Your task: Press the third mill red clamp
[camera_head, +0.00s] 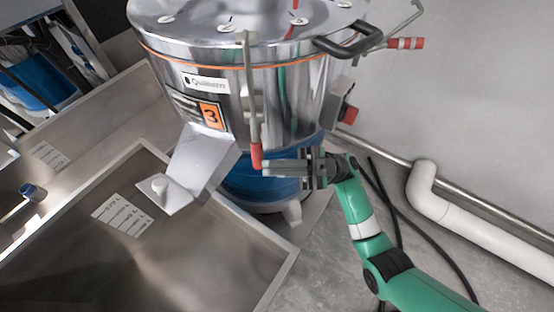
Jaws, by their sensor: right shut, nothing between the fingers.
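The third mill (300,85) is a shiny steel drum with an orange number 3 label, at the top centre of the head view. A clamp with a long metal rod hangs down its front and ends in a red handle (256,156). A second clamp with a red grip (405,43) sticks out at the mill's upper right. My right gripper (270,169) is shut and empty, its fingertips at the lower end of the front red handle. I cannot tell whether they touch it. My left gripper is not in view.
The mill's metal spout (200,165) slopes over a steel bin (190,255) at lower left. A red switch (349,115) sits on the mill's right side. A white pipe (480,222) and black cables run along the right wall. Bare grey floor shows below the mill.

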